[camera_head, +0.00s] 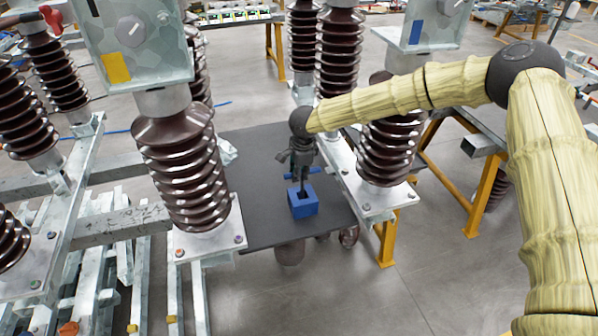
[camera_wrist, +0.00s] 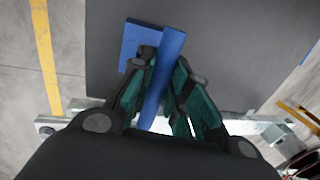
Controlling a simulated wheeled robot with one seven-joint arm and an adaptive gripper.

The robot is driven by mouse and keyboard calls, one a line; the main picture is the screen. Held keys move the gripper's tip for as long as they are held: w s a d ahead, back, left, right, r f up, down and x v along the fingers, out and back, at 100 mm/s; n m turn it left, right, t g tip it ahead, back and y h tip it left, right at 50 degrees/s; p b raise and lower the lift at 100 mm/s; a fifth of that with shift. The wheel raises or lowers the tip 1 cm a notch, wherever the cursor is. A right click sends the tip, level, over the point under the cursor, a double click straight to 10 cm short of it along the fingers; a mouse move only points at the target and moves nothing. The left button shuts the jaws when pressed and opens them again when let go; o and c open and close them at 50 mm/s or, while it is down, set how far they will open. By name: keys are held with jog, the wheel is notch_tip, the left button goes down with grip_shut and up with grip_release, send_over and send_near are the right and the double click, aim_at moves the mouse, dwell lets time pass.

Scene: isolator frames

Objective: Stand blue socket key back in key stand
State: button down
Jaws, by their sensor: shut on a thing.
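The blue socket key (camera_head: 291,176) shows in the head view as a blue crossbar at the fingertips of my gripper (camera_head: 301,168). A thin dark shaft reaches down from it toward the blue key stand (camera_head: 304,208). The stand is a blue block with a dark opening on top, on the dark tabletop. I cannot tell whether the shaft's lower end is inside the opening or just above it. In the wrist view my gripper (camera_wrist: 168,75) is shut on the key's blue bar (camera_wrist: 155,98), and the stand (camera_wrist: 132,45) lies beside it, partly hidden by a finger.
The dark table (camera_head: 262,225) is mostly bare around the stand. Brown ribbed insulators stand close on both sides, one at the left (camera_head: 180,165) and one at the right (camera_head: 391,145). A crumpled clear item (camera_head: 227,152) lies at the table's left edge.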

jog(key=c, duration=1.3)
grip_release()
jog(key=r, duration=0.4)
jog(key=s+r, duration=0.1)
jog(key=r, duration=0.3)
jog(key=s+d+r, duration=0.1)
jog(key=r, duration=0.2)
jog(key=shift+r, duration=0.4)
